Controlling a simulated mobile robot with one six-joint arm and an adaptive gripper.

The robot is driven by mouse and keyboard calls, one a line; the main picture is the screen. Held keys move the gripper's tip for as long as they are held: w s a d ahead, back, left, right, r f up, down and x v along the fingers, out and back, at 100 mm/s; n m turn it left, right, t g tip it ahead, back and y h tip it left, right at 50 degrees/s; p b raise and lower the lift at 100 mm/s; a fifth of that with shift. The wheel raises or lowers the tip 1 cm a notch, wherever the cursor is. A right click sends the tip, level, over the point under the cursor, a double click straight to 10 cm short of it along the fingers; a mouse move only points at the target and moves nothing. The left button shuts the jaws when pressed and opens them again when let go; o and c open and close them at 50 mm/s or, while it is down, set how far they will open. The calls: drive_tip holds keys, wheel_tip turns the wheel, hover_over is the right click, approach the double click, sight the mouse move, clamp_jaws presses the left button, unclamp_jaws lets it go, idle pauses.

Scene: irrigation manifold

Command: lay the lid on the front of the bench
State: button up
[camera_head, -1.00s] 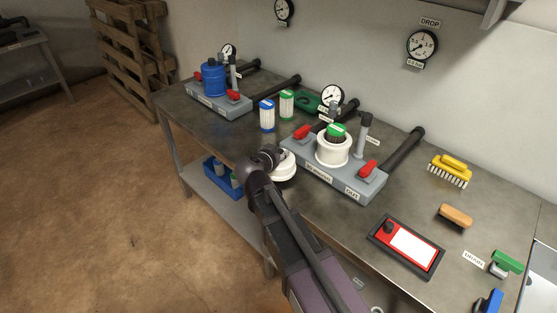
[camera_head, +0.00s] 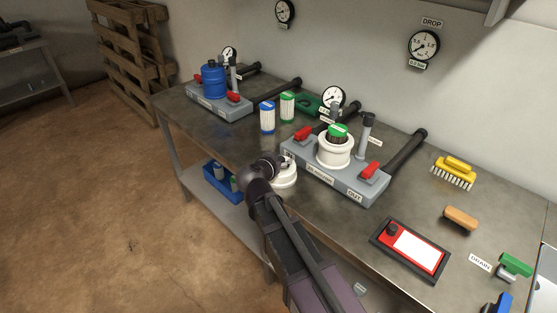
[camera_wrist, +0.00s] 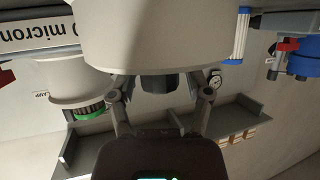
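The white round lid (camera_head: 287,175) is at the front of the bench (camera_head: 232,150), left of the middle manifold; my wrist partly hides it. In the wrist view the lid (camera_wrist: 155,35) fills the top middle, with a dark knob on it. My gripper (camera_wrist: 158,88) has its fingers on either side of that knob and appears shut on it. In the head view my gripper (camera_head: 272,163) is beside the lid. I cannot tell whether the lid touches the bench top.
An open white housing (camera_head: 335,153) with a green-topped cartridge stands on the grey manifold (camera_head: 360,185). Blue (camera_head: 267,118) and green (camera_head: 287,105) cartridges stand behind the lid. A red-and-white panel device (camera_head: 410,248) lies right. Bare bench lies left of the lid.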

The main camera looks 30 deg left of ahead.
drive_tip(key=shift+r, duration=0.15)
idle(0.3)
drive_tip(key=shift+s+r, duration=0.1)
drive_tip(key=p+v, duration=0.5)
drive_tip(key=v, duration=0.6)
drive_tip(key=shift+s, duration=0.35)
